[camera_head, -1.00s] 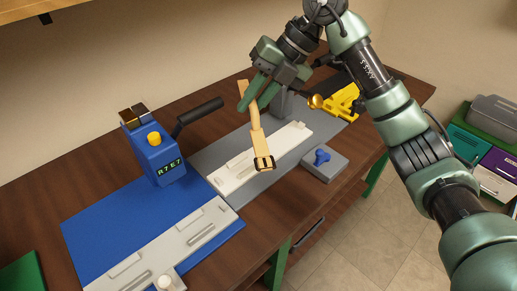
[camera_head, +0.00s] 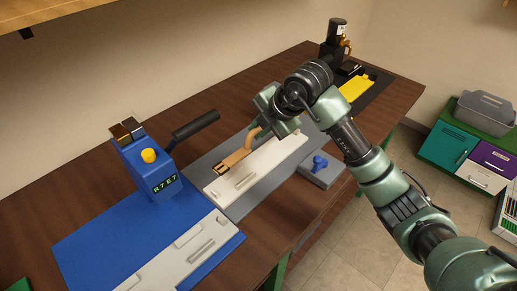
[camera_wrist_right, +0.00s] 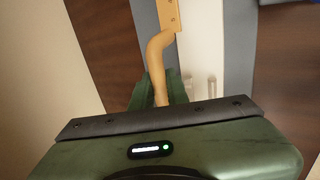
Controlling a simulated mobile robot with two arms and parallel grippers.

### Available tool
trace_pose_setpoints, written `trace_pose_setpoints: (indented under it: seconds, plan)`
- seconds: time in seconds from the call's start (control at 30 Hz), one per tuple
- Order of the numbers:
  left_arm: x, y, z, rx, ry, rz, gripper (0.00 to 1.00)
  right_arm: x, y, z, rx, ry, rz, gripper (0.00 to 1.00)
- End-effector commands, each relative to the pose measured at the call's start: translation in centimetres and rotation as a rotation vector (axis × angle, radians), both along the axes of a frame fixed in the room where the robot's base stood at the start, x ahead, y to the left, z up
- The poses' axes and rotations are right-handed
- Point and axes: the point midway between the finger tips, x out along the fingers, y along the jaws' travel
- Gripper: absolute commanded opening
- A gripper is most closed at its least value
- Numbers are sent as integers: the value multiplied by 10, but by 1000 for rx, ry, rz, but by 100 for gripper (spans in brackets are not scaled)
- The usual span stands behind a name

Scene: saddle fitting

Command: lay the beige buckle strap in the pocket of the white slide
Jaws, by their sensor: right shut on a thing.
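The beige buckle strap (camera_head: 237,157) is held by my right gripper (camera_head: 268,122). In the head view it stretches to the left from the gripper, low over the white slide (camera_head: 277,151). I cannot tell whether it touches the slide or lies in its pocket. In the right wrist view the strap (camera_wrist_right: 160,52) runs up from between the green fingers (camera_wrist_right: 160,92), bends, and leaves the top edge. The white slide (camera_wrist_right: 200,48) shows beside it. The strap's far end is out of that view. My left gripper is not in view.
The slide lies on a grey plate (camera_head: 236,208). A grey block with a blue knob (camera_head: 320,162) stands to its right. A blue press (camera_head: 152,168) with a black lever stands left, on a blue plate (camera_head: 95,240) with another light slide. A yellow piece (camera_head: 356,88) lies farther back.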

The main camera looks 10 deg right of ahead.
Motion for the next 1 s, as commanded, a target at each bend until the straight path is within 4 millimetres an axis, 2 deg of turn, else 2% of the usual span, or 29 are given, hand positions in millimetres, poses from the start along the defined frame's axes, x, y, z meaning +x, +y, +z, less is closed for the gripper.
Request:
trace_pose_setpoints:
  seconds: [0.1, 0.33, 0.53, 0.83, 0.87, 0.9, 1.0]
  plan:
    - [0, 0, 4, 0, 1, 0, 36, 0, 0, -23, 0, 2, 0, 0]
    - [0, 0, 6, 0, 1, 0, 36, 0, 0, -45, 0, 2, 0, 0]
    - [0, 0, 10, 0, 1, 0, 36, 0, 0, -74, 1, 3, -1, 0]
    - [0, 0, 10, 0, 1, 0, 36, 0, 0, -81, 0, -1, 1, 0]
    - [0, 0, 10, 0, 1, -1, 36, 0, 0, -81, 0, 0, 1, 24]
    - [0, 0, 10, 0, 1, 0, 36, 0, 0, -81, 0, 0, 1, 35]
    - [0, 0, 10, 0, 1, -1, 36, 0, 0, -81, 0, 0, 1, 37]
